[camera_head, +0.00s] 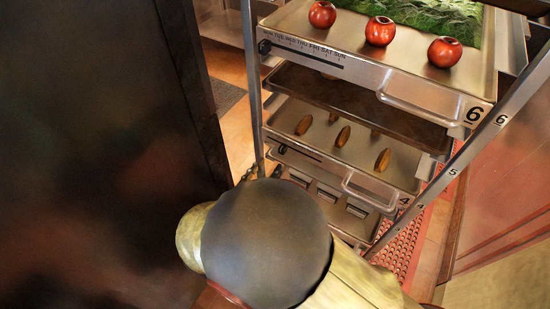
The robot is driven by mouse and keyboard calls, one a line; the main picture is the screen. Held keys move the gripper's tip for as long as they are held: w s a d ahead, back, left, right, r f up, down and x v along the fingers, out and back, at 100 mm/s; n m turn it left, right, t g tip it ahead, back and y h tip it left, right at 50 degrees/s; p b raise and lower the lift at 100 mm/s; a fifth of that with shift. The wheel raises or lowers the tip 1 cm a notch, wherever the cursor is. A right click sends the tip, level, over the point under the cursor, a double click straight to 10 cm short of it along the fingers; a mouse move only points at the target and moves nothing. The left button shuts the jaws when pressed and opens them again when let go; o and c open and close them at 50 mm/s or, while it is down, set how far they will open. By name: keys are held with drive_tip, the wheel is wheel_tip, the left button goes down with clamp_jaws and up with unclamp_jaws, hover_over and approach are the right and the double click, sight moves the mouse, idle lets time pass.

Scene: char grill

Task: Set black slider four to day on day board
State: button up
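The tray rack holds several metal trays. The tray marked 4 (300,165) carries long brown potato-like pieces and has a handle (358,190) on its front. A dark day board (300,157) runs along the left part of that tray's front edge. Black slider four (282,149) appears as a small dark round knob near the board's left end; the day lettering is too small to read. My arm, with a dark rounded joint and yellowish links, fills the lower middle, below and in front of the rack. My gripper cannot be made out; my arm seems to hide it.
The top tray marked 6 (430,92) holds red apples and greens, with its own day board and black slider (264,47) at the left. A slanted metal post (470,140) stands right and a thin post (251,70) left. A large dark panel (90,150) fills the left side.

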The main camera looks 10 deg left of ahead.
drive_tip(key=v, duration=0.5)
idle(0.5)
drive_tip(key=s+d+f+m+g, duration=0.3)
drive_tip(key=s+d+m+g, duration=0.2)
drive_tip(key=d+m+g, duration=0.25)
drive_tip(key=s+d+f+m+g, duration=0.2)
drive_tip(key=s+d+m+g, duration=0.3)
drive_tip(key=d+m+g, duration=0.25)
drive_tip(key=w+d+r+m+t+y, duration=0.1)
drive_tip(key=d+r+m+t+y, duration=0.3)
drive_tip(key=d+r+m, duration=1.2)
drive_tip(key=r+y, duration=0.1)
drive_tip(key=y, duration=0.1)
drive_tip(key=shift+w+r+m+y, duration=0.15)
drive_tip(key=shift+r+m+y, duration=0.15)
drive_tip(key=shift+y, duration=0.1)
